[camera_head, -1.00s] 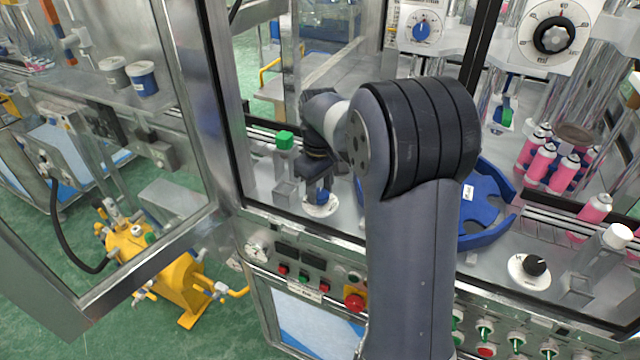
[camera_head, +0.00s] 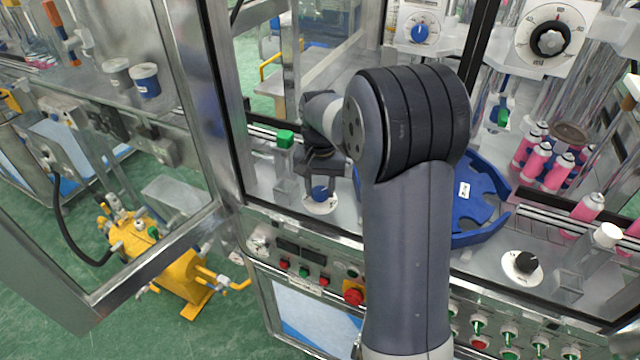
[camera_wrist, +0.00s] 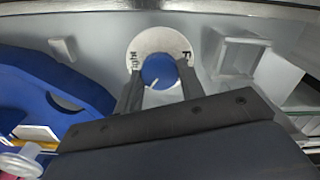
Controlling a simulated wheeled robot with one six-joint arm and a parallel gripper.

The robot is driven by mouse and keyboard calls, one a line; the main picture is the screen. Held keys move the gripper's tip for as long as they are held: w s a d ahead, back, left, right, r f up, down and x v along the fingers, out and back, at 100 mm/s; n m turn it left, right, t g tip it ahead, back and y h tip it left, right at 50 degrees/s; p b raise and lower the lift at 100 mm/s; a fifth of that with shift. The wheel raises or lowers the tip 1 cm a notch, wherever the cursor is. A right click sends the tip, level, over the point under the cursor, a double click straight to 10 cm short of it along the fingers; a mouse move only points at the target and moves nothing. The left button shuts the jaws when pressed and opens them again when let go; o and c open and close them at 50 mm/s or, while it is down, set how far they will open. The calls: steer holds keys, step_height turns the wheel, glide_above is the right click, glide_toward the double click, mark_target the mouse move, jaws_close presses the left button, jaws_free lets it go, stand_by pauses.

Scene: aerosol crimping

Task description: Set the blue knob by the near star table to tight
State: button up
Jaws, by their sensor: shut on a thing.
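The blue knob (camera_head: 320,192) sits on a round white dial plate (camera_head: 322,208) on the grey deck, left of the blue star table (camera_head: 478,222). In the wrist view the knob (camera_wrist: 160,69) carries a white pointer line slanting to the lower left. The dial plate (camera_wrist: 142,42) has dark lettering at its left and right, too small to read surely. My gripper (camera_wrist: 159,77) is shut on the knob, one finger on each side. In the head view my gripper (camera_head: 321,172) comes down from above, and my arm hides part of the deck and star table.
A clear square post with a green cap (camera_head: 285,140) stands left of the knob. A black knob (camera_head: 526,262) is on the deck at right, near several pink cans (camera_head: 537,162). A red button (camera_head: 353,292) is on the front panel. Framed glass stands at left.

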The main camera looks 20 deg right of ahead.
mark_target(320, 191)
steer(key=shift+m, duration=1.1)
steer(key=o, duration=1)
steer(key=shift+r, duration=0.1)
step_height(320, 191, up, 11)
steer(key=shift+f, duration=0.2)
